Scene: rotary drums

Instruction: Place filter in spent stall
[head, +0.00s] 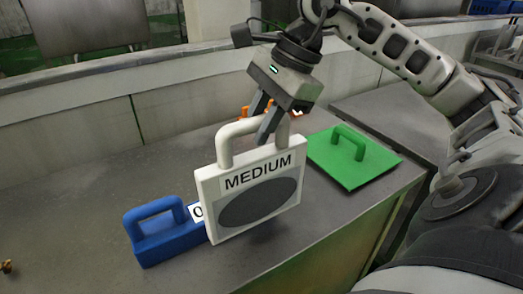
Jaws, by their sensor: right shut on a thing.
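A white square filter (212,190) with a "MEDIUM" label and a dark grey oval on its face hangs upright by its white loop handle. My right gripper (265,122) is shut on that handle and holds the filter over the metal table. The filter hides part of a blue block with a handle (165,235) behind it at the left. I cannot make out a stall marked as spent. My left gripper is not in view.
A green plate with a handle (362,174) lies at the table's right. Orange pieces (297,112) show behind my gripper. A white label (196,211) is partly hidden by the filter. The metal table (75,215) is mostly clear at the left; a low wall (60,148) runs behind.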

